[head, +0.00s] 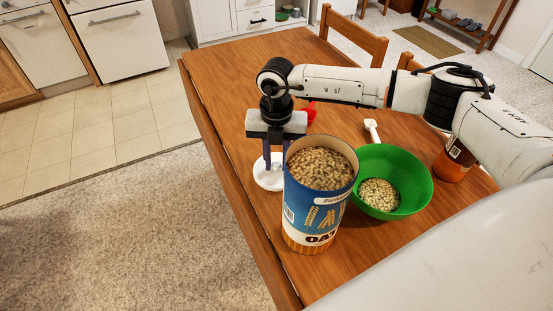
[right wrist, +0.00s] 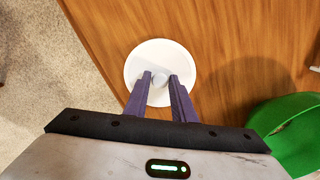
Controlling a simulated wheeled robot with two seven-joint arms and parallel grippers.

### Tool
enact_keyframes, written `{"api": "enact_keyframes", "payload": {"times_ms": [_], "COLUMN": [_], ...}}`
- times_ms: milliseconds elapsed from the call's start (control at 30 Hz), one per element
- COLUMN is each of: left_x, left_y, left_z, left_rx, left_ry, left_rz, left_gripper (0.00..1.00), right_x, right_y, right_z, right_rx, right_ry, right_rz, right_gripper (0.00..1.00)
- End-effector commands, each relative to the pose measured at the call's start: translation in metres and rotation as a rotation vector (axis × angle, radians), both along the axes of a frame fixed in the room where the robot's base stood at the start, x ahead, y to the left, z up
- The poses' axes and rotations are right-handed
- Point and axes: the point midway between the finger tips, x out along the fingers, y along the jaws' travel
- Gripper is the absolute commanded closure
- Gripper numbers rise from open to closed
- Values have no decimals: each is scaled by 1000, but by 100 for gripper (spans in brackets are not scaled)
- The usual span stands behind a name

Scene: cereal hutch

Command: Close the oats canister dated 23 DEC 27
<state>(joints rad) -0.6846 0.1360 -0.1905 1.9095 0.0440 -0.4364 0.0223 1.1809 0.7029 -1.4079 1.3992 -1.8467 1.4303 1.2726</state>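An open oats canister (head: 318,215), blue with an orange base, stands upright near the table's left edge, filled with oats close to its rim. I cannot read a date on it. A round white lid (head: 268,181) with a small knob lies flat on the table just behind the canister; it also shows in the right wrist view (right wrist: 162,58). My right gripper (head: 275,162) points down over the lid. Its fingers (right wrist: 160,78) are apart, one on each side of the knob; contact is not clear. My left gripper is out of view.
A green bowl (head: 415,178) with some oats stands right of the canister. A white scoop (head: 372,131) and a red object (head: 309,112) lie behind. An orange container (head: 452,166) is partly hidden by my right arm. Chairs (head: 354,38) stand beyond the table.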

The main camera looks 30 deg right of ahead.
Motion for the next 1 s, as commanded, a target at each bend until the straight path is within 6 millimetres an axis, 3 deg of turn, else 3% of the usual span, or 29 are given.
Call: {"api": "enact_keyframes", "payload": {"times_ms": [33,100,133,367,533,667,1000], "left_x": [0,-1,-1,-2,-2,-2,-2], "left_y": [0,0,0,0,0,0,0], "left_z": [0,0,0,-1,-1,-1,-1], "left_rx": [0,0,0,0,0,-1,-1], "left_ry": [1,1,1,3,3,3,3], "left_rz": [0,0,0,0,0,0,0], "left_gripper": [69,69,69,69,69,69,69], "right_x": [0,0,0,0,-1,-5,-33], "right_y": [0,0,0,2,17,41,108], "right_z": [0,0,0,1,11,25,70], "right_rx": [0,0,0,1,2,0,-2], "right_ry": [0,0,0,-1,-3,-4,-2], "right_rz": [0,0,0,19,188,472,1463], "right_gripper": [86,98,99,99,99,99,99]}}
